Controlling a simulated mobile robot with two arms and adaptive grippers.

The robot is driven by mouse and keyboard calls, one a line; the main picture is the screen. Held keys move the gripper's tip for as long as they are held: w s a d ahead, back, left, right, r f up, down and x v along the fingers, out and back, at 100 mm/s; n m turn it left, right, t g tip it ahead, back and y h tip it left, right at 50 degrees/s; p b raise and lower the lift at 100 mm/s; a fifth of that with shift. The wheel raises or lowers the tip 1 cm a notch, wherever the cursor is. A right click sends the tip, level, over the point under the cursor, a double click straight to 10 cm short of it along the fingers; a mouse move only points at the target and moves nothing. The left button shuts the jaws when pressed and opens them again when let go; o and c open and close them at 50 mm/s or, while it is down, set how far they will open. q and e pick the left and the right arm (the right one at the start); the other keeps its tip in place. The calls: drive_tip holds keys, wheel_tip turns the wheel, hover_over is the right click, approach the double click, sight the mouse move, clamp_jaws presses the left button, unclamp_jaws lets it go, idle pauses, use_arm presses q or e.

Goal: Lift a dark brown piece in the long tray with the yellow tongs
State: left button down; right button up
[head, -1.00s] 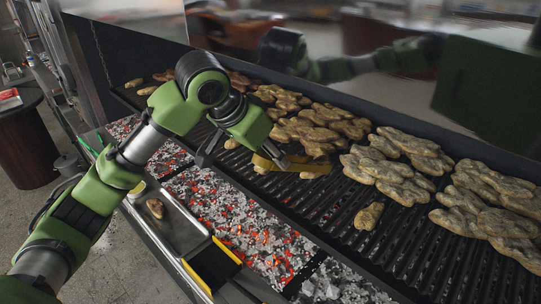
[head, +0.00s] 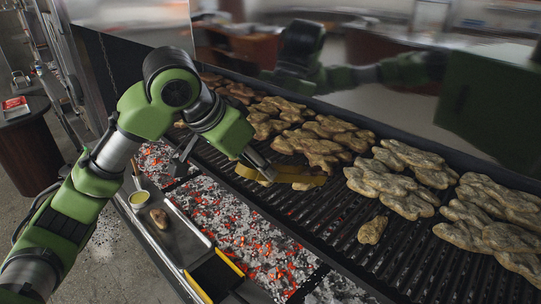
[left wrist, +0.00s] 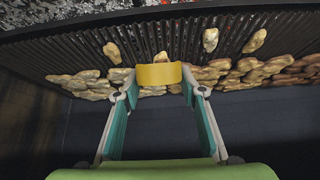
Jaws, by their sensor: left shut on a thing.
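My left gripper (head: 262,163) is shut on the yellow tongs (head: 300,178), over the left part of the grill. In the left wrist view the tongs' yellow band (left wrist: 158,75) sits between my fingertips (left wrist: 158,82). A small piece (left wrist: 160,57) shows just beyond the band; I cannot tell whether the tongs touch it. A brown piece (head: 159,218) lies in the long metal tray (head: 181,240) at the grill's front, well apart from the tongs. My right gripper is not in view.
Several pale brown pieces cover the back of the black grate (head: 330,222); a small one (head: 372,230) lies alone nearer the front. Glowing coals (head: 232,214) lie between grate and tray. A yellow-filled bowl (head: 138,199) and a black bin (head: 214,274) flank the tray.

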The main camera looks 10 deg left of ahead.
use_arm(q)
drive_tip(key=s+a, duration=1)
drive_tip(key=s, duration=0.3)
drive_tip(key=shift+s+b, duration=0.2)
drive_tip(key=shift+b, duration=0.15)
idle(3.4)
drive_tip(key=shift+r, duration=0.1)
idle(0.4)
